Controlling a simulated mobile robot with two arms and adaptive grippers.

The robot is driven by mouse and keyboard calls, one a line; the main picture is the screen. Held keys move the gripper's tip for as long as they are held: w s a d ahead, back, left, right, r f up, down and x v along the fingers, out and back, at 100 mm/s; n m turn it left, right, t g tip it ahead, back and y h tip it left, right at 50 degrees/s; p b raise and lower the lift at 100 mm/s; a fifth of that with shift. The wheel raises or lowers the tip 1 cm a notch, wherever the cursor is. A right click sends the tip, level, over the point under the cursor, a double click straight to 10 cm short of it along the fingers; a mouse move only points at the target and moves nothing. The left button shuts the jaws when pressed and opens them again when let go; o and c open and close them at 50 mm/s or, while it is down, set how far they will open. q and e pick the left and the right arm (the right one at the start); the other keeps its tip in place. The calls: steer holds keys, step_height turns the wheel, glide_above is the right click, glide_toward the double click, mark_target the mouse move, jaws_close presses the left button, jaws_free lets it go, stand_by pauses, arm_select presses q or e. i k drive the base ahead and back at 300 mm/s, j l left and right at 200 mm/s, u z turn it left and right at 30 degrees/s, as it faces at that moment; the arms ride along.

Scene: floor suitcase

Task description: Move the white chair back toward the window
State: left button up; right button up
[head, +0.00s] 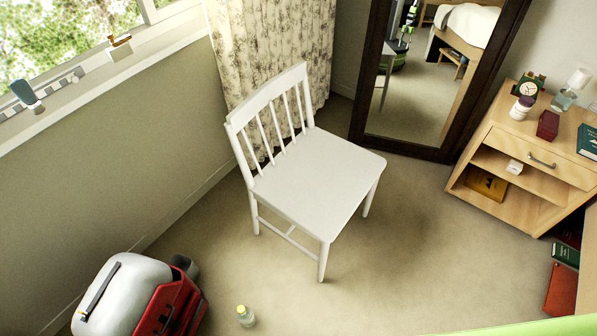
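The white chair (312,182) stands upright on the carpet in the middle of the head view. Its slatted backrest is on the left, toward the window wall and the patterned curtain, and its seat extends to the right. The window (60,35) is at the upper left, above a white sill. A gap of floor shows between the chair and the wall under the window. Neither of my grippers shows in the head view.
A red and white suitcase-like object (140,298) stands at the lower left, and a small bottle (245,316) is on the floor beside it. A dark-framed mirror (425,75) leans behind the chair. A wooden nightstand (520,200) stands at right. Carpet in front of the chair is clear.

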mark_target(316, 182)
steer(key=l+u, duration=0.15)
steer(key=u, duration=0.35)
steer(key=i+l+u, duration=0.1)
steer(key=u, duration=0.4)
steer(key=l+u, duration=0.25)
steer(key=u, duration=0.2)
steer(key=l+u, duration=0.15)
steer(key=l, duration=0.3)
steer(key=k+l+u, duration=0.15)
steer(key=l, duration=0.25)
steer(key=k+l+u, duration=0.15)
steer(key=l, duration=0.25)
steer(key=k+l+u, duration=0.15)
steer(key=l, duration=0.25)
steer(key=k+l+u, duration=0.15)
steer(key=l, duration=0.25)
